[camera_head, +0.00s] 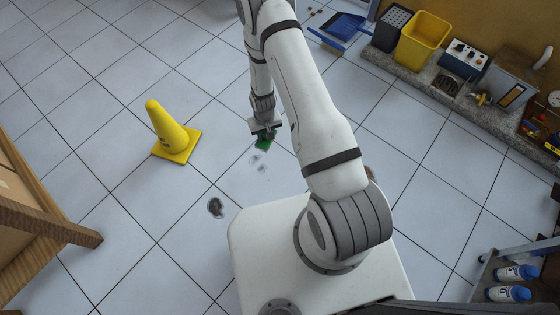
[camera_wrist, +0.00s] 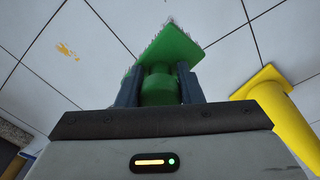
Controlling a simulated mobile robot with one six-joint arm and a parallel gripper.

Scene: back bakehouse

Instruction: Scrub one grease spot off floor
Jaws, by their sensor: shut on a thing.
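My gripper (camera_head: 264,131) is shut on a green scrubbing brush (camera_head: 263,144). In the wrist view the brush (camera_wrist: 170,52) stands out between the two dark fingers of my gripper (camera_wrist: 160,85), with bristles showing at its edges. I cannot tell whether the bristles touch the floor. A dark grease spot (camera_head: 215,207) lies on the white tiles, below and left of the brush and apart from it. Faint grey smudges (camera_head: 258,163) lie on the tiles just below the brush.
A yellow cone (camera_head: 168,134) stands left of my gripper; it also shows in the wrist view (camera_wrist: 280,112). A wooden table (camera_head: 45,222) is at the left. A blue dustpan (camera_head: 345,27), a yellow bin (camera_head: 421,42) and a shelf edge (camera_head: 450,95) are at upper right. Tiles between are clear.

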